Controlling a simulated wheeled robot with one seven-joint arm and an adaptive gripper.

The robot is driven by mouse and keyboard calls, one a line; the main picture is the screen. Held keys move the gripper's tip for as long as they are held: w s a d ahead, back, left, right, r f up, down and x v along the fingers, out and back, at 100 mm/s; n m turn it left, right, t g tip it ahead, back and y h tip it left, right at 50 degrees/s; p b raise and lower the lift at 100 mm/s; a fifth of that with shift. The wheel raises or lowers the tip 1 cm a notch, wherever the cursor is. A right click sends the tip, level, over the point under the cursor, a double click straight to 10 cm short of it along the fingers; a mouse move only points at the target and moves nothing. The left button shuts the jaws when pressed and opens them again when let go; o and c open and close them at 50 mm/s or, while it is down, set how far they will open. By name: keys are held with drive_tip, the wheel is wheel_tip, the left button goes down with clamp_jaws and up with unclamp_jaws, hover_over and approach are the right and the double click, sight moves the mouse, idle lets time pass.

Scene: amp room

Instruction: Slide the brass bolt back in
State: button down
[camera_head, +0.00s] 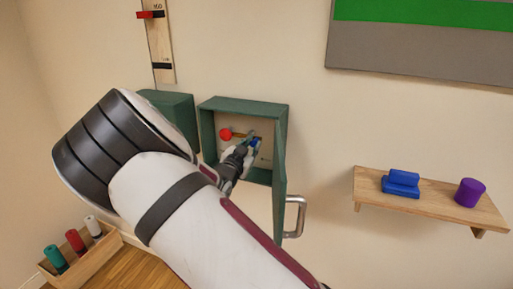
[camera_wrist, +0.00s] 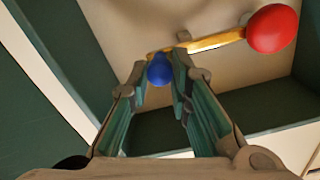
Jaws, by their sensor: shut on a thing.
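A brass bar (camera_wrist: 215,41) lies across the back panel of an open green wall box (camera_head: 243,106). A red ball (camera_wrist: 272,28) sits at one end of the bar, and it also shows in the head view (camera_head: 225,134). A blue knob (camera_wrist: 159,69) is at the bar's other end; I cannot tell how it joins the bar. My gripper (camera_wrist: 160,76) reaches into the box with its fingers on both sides of the blue knob, shut on it. In the head view my gripper (camera_head: 246,147) partly hides the bar and knob.
The box's green door stands open on the right, with a metal handle (camera_head: 296,214). A closed green box (camera_head: 170,117) adjoins on the left. A wooden shelf (camera_head: 430,198) at right holds blue blocks (camera_head: 402,185) and a purple cylinder (camera_head: 469,192). A wooden rack (camera_head: 77,261) stands lower left.

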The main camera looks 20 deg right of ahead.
drive_tip(key=shift+w+a, duration=0.15)
drive_tip(key=shift+a, duration=0.05)
drive_tip(key=c, duration=1.8)
unclamp_jaws()
drive_tip(key=shift+a, duration=0.1)
drive_tip(key=shift+o, duration=0.2)
drive_tip(key=v, duration=1.1)
drive_tip(key=shift+s+a, duration=0.15)
drive_tip(key=shift+s, duration=0.25)
drive_tip(key=shift+a, duration=0.1)
